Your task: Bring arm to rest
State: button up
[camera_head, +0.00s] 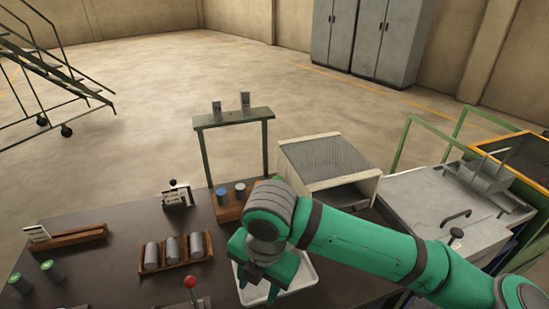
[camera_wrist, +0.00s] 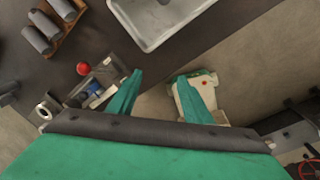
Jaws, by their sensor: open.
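My green arm (camera_head: 370,243) reaches in from the lower right of the head view and hangs over the right part of the dark table. My gripper (camera_head: 258,293) points down over the white tray (camera_head: 308,277), hiding part of it. In the wrist view my gripper (camera_wrist: 160,82) has its two green fingers apart with nothing between them. The tray (camera_wrist: 145,38) lies ahead of the fingers there. I cannot tell the height of the fingertips above the table.
A wooden rack (camera_head: 176,267) with grey cylinders, a red-knobbed lever (camera_head: 190,283) and a small wooden block (camera_head: 229,212) with cylinders stand left of my gripper. A box with a mesh top (camera_head: 325,157) stands behind my arm. A grey-lidded unit (camera_head: 430,205) is at right.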

jog(key=w+a+r+m+t+y, duration=0.15)
jog(key=a+y, duration=0.25)
jog(key=a, duration=0.5)
jog(key=w+a+r+m+t+y, duration=0.1)
jog(key=w+a+r+y, duration=0.2)
jog(key=a, duration=0.5)
jog(key=w+a+r+m+t+y, duration=0.3)
jog(key=a+r+m+t+y, duration=0.2)
jog(key=r+m+t+y, duration=0.3)
jog(key=s+d+f+m+t+h, duration=0.2)
jog(key=d+f+m+t+h, duration=0.2)
jog(key=d+f+m+h, duration=0.45)
jog(key=s+d+f+m+t+h, duration=0.3)
jog(key=d+f+m+t+h, duration=0.15)
jog(key=f+m, duration=0.7)
jog(key=s+d+f+g+h, duration=0.1)
jog(key=s+d+f, duration=0.2)
jog(key=s, duration=0.5)
jog(key=s+d+f+g+h, duration=0.1)
jog(key=s+d+f, duration=0.3)
jog(key=s, duration=0.5)
jog(key=s+d+f+g+h, duration=0.1)
jog(key=s+d+f+g, duration=0.1)
jog(key=s+d, duration=0.3)
jog(key=s+f, duration=0.1)
jog(key=s, duration=0.3)
jog(key=shift+d+f, duration=0.15)
jog(key=shift+d, duration=0.05)
